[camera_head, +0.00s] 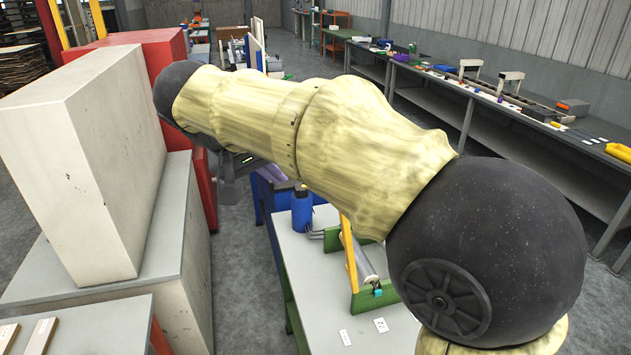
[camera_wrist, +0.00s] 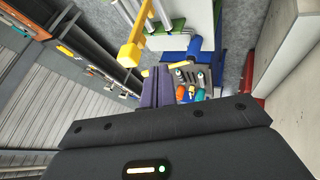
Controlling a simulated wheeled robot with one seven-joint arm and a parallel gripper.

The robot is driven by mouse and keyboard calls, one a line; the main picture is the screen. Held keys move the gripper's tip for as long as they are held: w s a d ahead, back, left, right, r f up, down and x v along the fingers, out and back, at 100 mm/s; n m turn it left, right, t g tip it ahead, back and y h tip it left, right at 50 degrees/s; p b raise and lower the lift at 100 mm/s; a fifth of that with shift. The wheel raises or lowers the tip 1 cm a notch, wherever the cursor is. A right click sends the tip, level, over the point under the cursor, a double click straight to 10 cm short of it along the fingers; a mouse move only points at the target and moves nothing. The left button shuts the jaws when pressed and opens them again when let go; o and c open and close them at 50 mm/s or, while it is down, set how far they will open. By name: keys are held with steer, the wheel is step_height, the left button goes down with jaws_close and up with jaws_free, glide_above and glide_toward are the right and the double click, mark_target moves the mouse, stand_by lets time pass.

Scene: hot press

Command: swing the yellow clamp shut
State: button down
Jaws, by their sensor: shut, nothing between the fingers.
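A yellow bar, which looks like the yellow clamp (camera_head: 348,262), stands at a green frame (camera_head: 366,298) on the light-topped bench. My arm hides its upper part. In the wrist view, a yellow bar with a thick block end (camera_wrist: 131,52) shows ahead and left of my fingers; it appears to be the same clamp. My gripper (camera_wrist: 162,74) has its purple fingers shut together with nothing between them, apart from the yellow block. In the head view, my gripper (camera_head: 276,173) is partly hidden behind my arm, beyond the bench's far end.
A blue bottle (camera_head: 302,210) stands at the bench's far left corner. Large white blocks (camera_head: 82,165) and a red cabinet (camera_head: 166,50) stand to the left. A long workbench (camera_head: 480,105) with tools runs along the right wall.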

steer(key=shift+s+a+r, duration=0.1)
steer(key=shift+a+r, duration=0.15)
steer(key=shift+r, duration=0.45)
steer(key=shift+f, duration=0.1)
steer(key=w+d+f+p, duration=0.4)
steer(key=w+d+f, duration=0.2)
steer(key=d+f, duration=0.1)
steer(key=shift+w+d, duration=0.15)
steer(key=shift+d, duration=0.05)
steer(key=shift+d+r, duration=0.1)
steer(key=shift+r, duration=0.05)
